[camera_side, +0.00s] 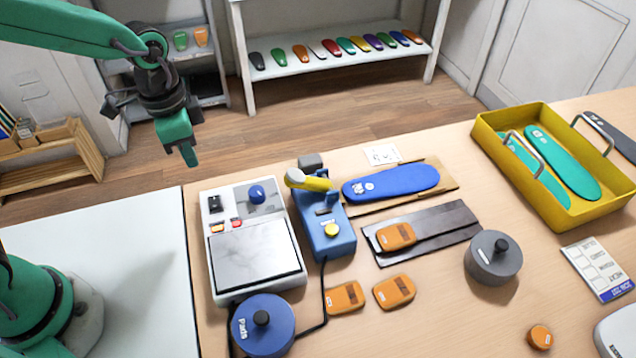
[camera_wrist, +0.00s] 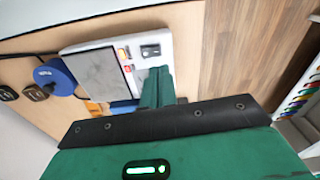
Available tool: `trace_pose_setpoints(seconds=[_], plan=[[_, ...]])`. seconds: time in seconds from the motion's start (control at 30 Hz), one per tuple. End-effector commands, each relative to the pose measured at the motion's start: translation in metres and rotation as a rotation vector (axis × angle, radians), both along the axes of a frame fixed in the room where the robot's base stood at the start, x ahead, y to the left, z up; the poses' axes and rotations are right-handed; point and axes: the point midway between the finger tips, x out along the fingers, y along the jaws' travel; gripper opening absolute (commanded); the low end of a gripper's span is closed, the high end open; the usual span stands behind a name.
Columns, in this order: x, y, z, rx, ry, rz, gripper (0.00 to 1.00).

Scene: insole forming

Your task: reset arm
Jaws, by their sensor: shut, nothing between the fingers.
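My gripper (camera_side: 190,155) is green and hangs at the upper left of the side view, in the air above the floor and the far edge of the white table. Its fingers are together and hold nothing. In the wrist view my gripper (camera_wrist: 157,80) shows as green fingers close together, with the grey-and-white press machine (camera_wrist: 118,65) beyond them. In the side view that machine (camera_side: 255,252) stands on the wooden table, below and to the right of my gripper, clearly apart from it.
The wooden table holds a blue device (camera_side: 325,238), a blue insole (camera_side: 390,183), a blue round weight (camera_side: 262,325), a grey round weight (camera_side: 493,262) and several orange pieces (camera_side: 395,291). A yellow tray (camera_side: 490,150) holds teal insoles. The white tabletop (camera_side: 130,245) is largely clear.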

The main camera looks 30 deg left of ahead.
Motion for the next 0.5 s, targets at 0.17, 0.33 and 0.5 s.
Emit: trace_pose_setpoints(seconds=[0.17,0.33,0.5], plan=[[-0.013,0.02,0.027,-0.025,-0.071,0.113,0.0],[-0.028,0.038,0.049,-0.051,-0.139,0.227,0.0],[-0.046,0.055,0.068,-0.078,-0.207,0.341,0.0]])
